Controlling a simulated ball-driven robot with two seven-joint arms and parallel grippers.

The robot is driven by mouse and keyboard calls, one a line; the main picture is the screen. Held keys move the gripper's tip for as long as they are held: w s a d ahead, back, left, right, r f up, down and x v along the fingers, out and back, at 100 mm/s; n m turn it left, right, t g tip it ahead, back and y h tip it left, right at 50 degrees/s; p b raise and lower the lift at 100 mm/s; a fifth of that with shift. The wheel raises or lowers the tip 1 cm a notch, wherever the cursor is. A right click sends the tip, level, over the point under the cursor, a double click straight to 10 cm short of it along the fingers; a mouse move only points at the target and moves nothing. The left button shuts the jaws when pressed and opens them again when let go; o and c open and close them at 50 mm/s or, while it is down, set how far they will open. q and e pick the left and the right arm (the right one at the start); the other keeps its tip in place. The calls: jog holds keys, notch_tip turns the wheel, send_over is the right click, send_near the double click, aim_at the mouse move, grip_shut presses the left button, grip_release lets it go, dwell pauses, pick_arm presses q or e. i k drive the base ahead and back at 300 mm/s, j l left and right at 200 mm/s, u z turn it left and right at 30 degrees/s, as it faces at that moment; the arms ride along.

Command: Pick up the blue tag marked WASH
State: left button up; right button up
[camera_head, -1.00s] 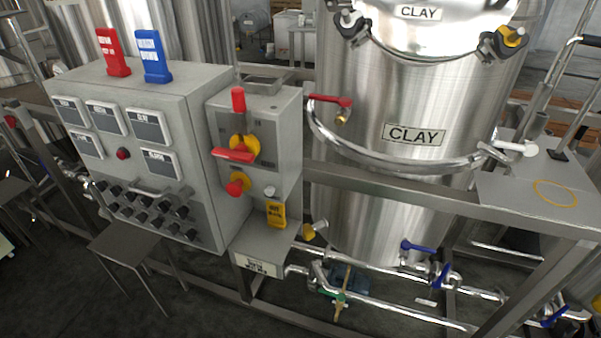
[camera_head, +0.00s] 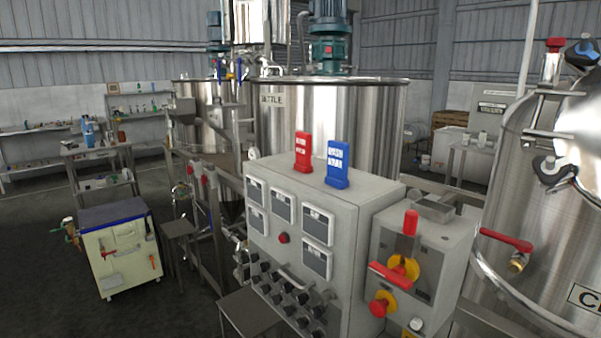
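Neither of my grippers shows in the view.
A switch box (camera_head: 443,250) with red and yellow handles adjoins the cabinet on the right. A steel tank (camera_head: 560,220) stands far right, and another (camera_head: 380,115) rises behind the cabinet. A cream cart (camera_head: 122,262) stands left. Open floor lies at the lower left.

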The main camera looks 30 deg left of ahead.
aim_at(337, 168)
jog(key=u, duration=0.8)
